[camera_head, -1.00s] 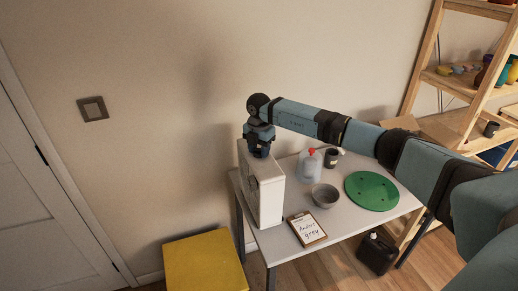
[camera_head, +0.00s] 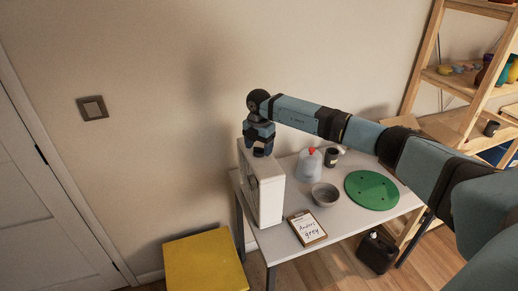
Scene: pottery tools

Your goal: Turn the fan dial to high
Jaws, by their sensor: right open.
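The fan (camera_head: 268,200) is a white box-shaped unit standing upright at the left end of the white table (camera_head: 340,222). Its grille side faces left. My right arm reaches in from the right, and my right gripper (camera_head: 259,152) points down at the top of the fan, with its fingers apart. The dial is not visible; the gripper covers part of the fan's top, and I cannot tell whether the fingers touch anything there. My left gripper is not in view.
On the table are a grey bowl (camera_head: 325,195), a clear bottle with a red cap (camera_head: 310,165), a dark cup (camera_head: 331,157), a green disc (camera_head: 371,190) and a clipboard (camera_head: 307,227). A yellow box (camera_head: 204,262) stands left of the table. Wooden shelves (camera_head: 470,90) stand at right.

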